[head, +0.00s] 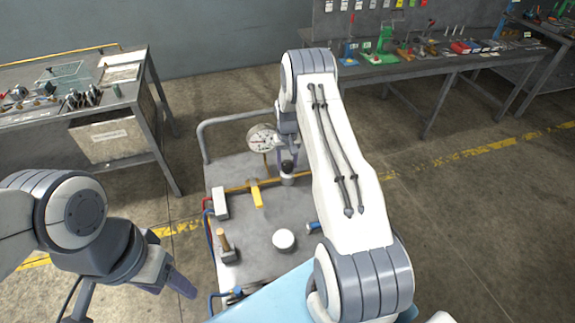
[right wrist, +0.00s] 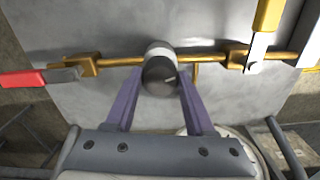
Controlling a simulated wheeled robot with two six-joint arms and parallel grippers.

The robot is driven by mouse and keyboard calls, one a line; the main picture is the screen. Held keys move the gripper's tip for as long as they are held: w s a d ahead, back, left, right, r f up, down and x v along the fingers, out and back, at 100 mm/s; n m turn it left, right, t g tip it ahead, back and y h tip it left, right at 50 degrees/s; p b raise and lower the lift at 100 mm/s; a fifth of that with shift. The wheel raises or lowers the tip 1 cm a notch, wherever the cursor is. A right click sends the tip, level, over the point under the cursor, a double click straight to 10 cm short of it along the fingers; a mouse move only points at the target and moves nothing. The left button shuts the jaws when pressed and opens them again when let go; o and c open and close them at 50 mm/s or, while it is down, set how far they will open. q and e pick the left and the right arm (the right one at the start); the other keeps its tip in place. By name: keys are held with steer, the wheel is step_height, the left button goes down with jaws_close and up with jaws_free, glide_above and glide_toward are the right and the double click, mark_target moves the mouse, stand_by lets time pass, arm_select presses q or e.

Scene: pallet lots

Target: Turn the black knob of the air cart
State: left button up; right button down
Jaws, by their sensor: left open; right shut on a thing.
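The black knob (head: 287,167) stands on a light round base near the back of the grey air cart (head: 268,234). In the right wrist view the knob (right wrist: 160,74) sits on the brass pipe, with a pale mark on its face. My right gripper (right wrist: 160,88) has its two purple fingers on either side of the knob and is shut on it. In the head view my right gripper (head: 286,148) reaches down over the knob and is partly hidden by my arm. My left gripper (head: 130,298) is open and empty, left of the cart's front.
A round gauge (head: 262,138) rises just left of my right gripper. A yellow lever (head: 257,195) stands on the brass pipe nearby; a red lever (right wrist: 24,78) shows in the right wrist view. A white round cap (head: 284,240) is nearer. Workbenches stand behind.

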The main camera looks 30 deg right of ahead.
steer(key=shift+f+m+b, duration=0.1)
steer(key=shift+m+b, duration=0.4)
steer(key=shift+m, duration=0.8)
arm_select(q)
steer(key=shift+f, duration=0.95)
arm_select(e)
steer(key=shift+c, duration=1.3)
jaws_free()
steer(key=shift+r, duration=0.25)
